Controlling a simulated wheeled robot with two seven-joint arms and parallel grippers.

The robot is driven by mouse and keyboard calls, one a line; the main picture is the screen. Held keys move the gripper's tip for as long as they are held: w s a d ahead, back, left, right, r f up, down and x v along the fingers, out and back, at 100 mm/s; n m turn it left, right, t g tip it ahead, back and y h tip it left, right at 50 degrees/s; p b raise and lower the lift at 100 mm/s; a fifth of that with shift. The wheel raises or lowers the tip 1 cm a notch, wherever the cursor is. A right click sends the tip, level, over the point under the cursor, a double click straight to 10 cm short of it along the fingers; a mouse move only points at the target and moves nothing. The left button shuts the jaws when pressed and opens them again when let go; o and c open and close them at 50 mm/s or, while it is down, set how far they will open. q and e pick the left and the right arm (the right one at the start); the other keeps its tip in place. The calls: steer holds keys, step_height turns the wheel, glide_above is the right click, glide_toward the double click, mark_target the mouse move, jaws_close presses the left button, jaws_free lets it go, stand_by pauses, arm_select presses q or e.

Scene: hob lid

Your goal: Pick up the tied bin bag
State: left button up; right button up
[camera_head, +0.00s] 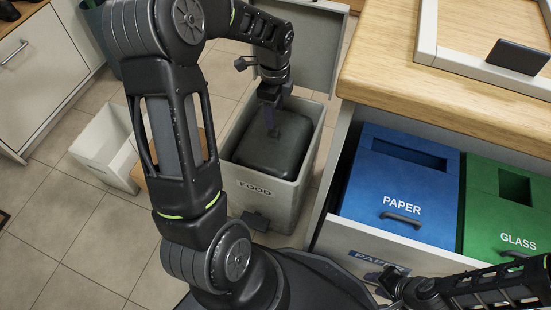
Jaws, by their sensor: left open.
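The tied bin bag (262,157) is dark grey and sits inside the light grey bin marked FOOD (285,200), filling most of its opening. A small knot (277,133) stands up near the middle of its top. My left gripper (271,122) reaches down from above into the bin mouth. Its fingertips are close to the knot; it is open, and I cannot tell whether the knot lies between the fingers. My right gripper (385,282) is low at the right, in front of the drawer and far from the bag. Its jaws are too small and dark to read.
A drawer at the right holds a blue PAPER bin (385,170) and a green GLASS bin (505,215). A wooden counter (430,100) overhangs it. A smaller white bin (100,140) stands to the left. Tiled floor (75,225) is clear at the lower left.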

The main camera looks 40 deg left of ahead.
mark_target(280, 152)
arm_select(q)
steer(key=shift+f+b, duration=0.35)
steer(key=shift+f, duration=0.9)
step_height(280, 152, down, 5)
steer(key=b, duration=0.3)
steer(key=shift+s+f, duration=0.1)
steer(key=shift+f, duration=0.05)
steer(key=shift+c, duration=0.4)
jaws_close()
stand_by(0.5)
